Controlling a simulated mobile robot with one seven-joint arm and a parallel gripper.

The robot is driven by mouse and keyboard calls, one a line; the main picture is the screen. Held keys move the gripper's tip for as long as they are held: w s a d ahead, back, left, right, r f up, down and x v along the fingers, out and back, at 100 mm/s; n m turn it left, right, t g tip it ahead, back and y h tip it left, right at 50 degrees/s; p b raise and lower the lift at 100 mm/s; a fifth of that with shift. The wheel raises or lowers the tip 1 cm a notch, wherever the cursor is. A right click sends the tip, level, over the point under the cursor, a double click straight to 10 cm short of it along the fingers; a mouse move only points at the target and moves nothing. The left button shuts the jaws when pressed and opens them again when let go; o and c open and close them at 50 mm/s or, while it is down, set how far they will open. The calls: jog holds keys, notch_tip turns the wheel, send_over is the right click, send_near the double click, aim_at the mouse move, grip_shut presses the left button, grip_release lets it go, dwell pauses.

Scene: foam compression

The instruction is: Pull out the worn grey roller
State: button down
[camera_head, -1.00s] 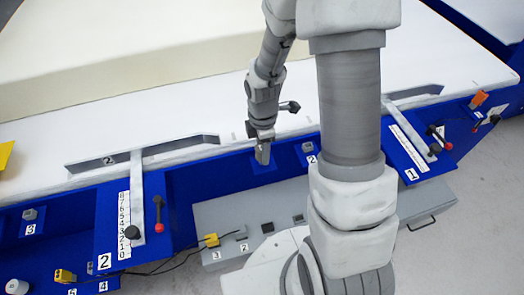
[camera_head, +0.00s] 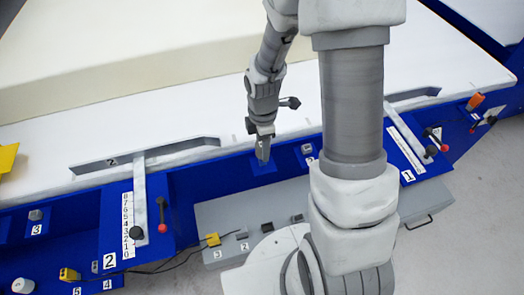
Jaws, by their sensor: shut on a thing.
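Another grey roller-like piece (camera_head: 307,149) sits on a similar pad just right of the gripper. A third one (camera_head: 36,215) sits at the far left above label 3.
A white bed with a cream foam block (camera_head: 120,60) lies behind the panel. Slotted guides with levers (camera_head: 140,200) stand on either side. A grey case (camera_head: 225,215) with a yellow plug (camera_head: 213,239) and cable lies in front. A white roller (camera_head: 22,286) stands lower left.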

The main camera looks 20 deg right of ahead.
jog(key=shift+r+p, duration=1.35)
jog(key=shift+r, duration=0.35)
